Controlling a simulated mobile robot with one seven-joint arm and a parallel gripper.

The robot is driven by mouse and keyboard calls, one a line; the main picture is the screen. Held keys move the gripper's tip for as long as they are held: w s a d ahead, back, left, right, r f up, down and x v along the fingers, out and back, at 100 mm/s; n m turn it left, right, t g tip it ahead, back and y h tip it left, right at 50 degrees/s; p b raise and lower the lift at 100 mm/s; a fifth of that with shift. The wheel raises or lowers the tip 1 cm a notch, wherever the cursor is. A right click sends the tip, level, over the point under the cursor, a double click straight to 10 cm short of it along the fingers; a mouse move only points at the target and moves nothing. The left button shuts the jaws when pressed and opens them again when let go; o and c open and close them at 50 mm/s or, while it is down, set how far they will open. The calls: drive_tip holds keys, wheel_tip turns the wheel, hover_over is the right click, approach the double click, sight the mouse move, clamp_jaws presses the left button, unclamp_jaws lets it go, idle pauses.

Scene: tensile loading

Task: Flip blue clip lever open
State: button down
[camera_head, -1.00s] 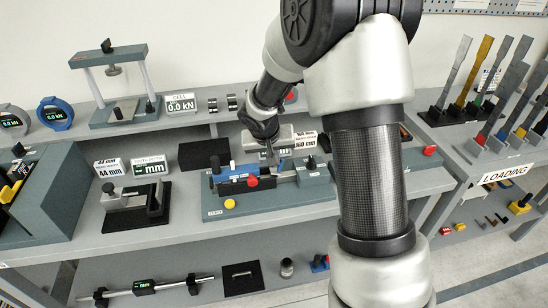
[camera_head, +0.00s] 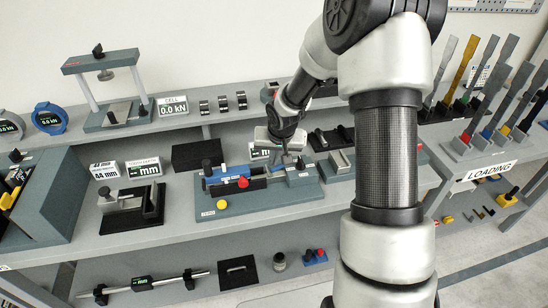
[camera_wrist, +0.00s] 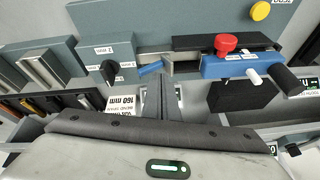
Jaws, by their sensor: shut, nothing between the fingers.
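In the head view my gripper (camera_head: 286,157) is low over the right part of the fixture base (camera_head: 262,203), and the lever is hard to make out there.
A blue block (camera_head: 222,183) with a red knob (camera_head: 243,182) and black posts stands to the gripper's left. A yellow button (camera_head: 222,204) sits on the base's front. A black block (camera_head: 197,155) stands behind left. Further fixtures flank it on the bench.

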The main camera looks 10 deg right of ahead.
drive_tip(key=shift+a+f, duration=0.1)
drive_tip(key=shift+f, duration=0.05)
drive_tip(key=shift+a+f+b, duration=0.25)
drive_tip(key=shift+a+b, duration=0.35)
drive_tip(key=shift+b, duration=0.15)
drive_tip(key=shift+r, duration=0.2)
